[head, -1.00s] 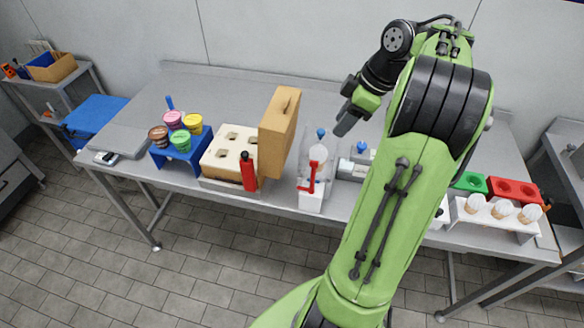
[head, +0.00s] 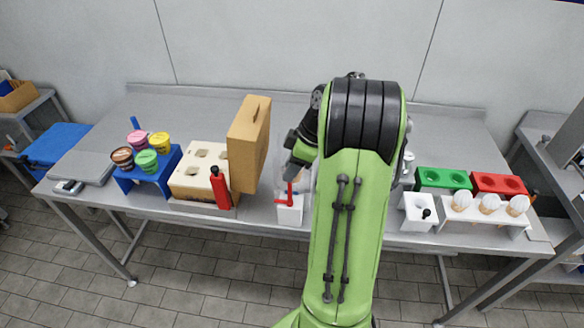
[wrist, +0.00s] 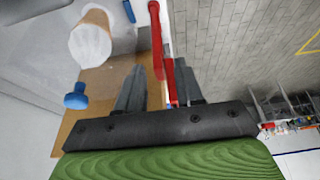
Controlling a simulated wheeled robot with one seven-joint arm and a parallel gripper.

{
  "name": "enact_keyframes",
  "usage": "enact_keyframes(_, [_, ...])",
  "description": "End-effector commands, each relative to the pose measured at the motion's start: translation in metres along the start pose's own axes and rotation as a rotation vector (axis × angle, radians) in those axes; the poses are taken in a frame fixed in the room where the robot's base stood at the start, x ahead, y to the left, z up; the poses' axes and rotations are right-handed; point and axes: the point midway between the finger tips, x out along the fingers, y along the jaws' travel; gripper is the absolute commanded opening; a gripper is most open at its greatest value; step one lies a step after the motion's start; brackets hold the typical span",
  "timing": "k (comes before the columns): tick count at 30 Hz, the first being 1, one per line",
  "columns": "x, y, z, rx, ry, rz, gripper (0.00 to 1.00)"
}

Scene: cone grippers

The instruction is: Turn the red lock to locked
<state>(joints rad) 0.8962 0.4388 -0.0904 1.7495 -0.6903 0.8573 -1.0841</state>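The red lock (head: 288,196) is a red lever on the front of a white box (head: 290,214) at the table's front edge. In the wrist view the red lever (wrist: 157,40) runs lengthwise toward the gap between my fingers. My gripper (head: 291,172) is just above the lock in the head view, partly hidden by my arm. In the wrist view my gripper (wrist: 159,92) is open, with a dark finger on each side of the red part. I cannot tell whether either finger touches it.
A tan upright panel (head: 248,143) and a cream block with holes (head: 198,180) stand left of the lock, with a red bottle (head: 220,187) in front. Ice cream cups (head: 146,160) sit on a blue stand further left. Green (head: 443,179) and red holders (head: 499,185) stand right.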

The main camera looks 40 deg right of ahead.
Motion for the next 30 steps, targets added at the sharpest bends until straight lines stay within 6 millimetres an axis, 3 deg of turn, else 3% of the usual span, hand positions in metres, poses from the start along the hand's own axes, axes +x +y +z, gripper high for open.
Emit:
enact_keyframes(3, [-0.0007,0.0001,-0.0001,0.001,0.000,0.000,0.35])
enact_keyframes(10, [-0.0010,0.0001,-0.0002,0.001,0.000,0.000,0.00])
enact_keyframes(23, [-0.0011,0.0002,-0.0003,0.036,0.001,0.018,0.00])
enact_keyframes(30, [-0.0003,-0.0008,-0.0003,0.163,0.001,0.073,0.00])
